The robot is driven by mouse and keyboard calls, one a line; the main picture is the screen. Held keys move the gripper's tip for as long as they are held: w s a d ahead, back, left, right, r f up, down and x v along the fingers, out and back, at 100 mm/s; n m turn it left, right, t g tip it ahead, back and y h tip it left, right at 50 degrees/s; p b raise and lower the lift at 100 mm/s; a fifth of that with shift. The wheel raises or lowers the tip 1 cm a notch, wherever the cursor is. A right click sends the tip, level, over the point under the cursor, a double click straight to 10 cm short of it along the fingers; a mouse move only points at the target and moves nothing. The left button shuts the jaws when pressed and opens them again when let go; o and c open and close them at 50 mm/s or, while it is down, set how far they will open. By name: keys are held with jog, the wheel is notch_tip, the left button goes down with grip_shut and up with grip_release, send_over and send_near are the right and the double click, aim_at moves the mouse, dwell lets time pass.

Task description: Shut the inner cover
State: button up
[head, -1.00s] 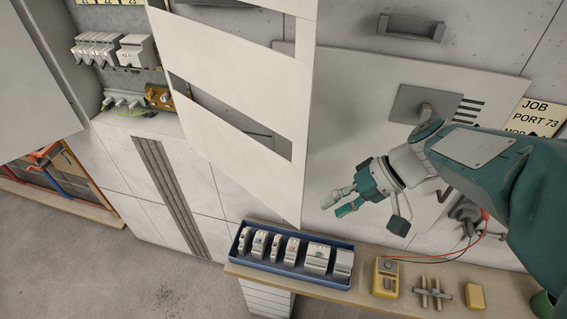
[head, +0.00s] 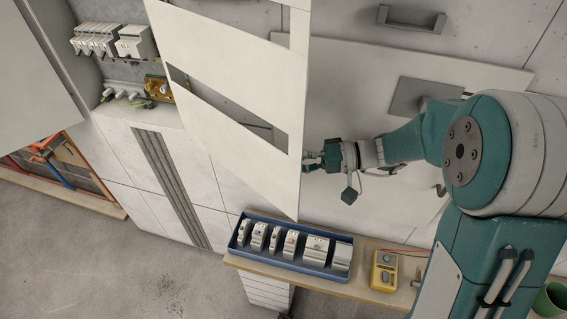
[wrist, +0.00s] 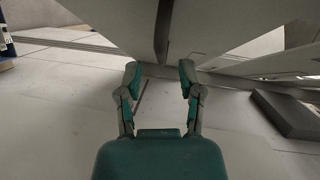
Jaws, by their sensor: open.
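The inner cover (head: 215,50) is a white panel with long cut-out slots. In the head view it stands swung open, out from the cabinet (head: 150,125) at the left. My gripper (head: 308,162) is at the cover's right edge, and its fingertips look close to that edge. I cannot tell whether they touch it. In the wrist view my gripper (wrist: 160,76) has its two fingers spread with nothing held between them. A thin upright panel edge (wrist: 162,32) shows just ahead of the gap; it looks like the cover's edge.
A blue tray (head: 287,264) of several modules sits on a wooden shelf (head: 350,292) below the cover. A yellow meter (head: 384,270) lies right of it. Breakers and terminals (head: 115,42) fill the cabinet. A grey handle (head: 411,18) is on the wall.

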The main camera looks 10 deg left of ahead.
aim_at(282, 166)
jog(key=x, duration=0.3)
jog(key=shift+a, duration=0.4)
jog(key=shift+d, duration=0.35)
grip_shut()
jog(key=shift+s, duration=0.15)
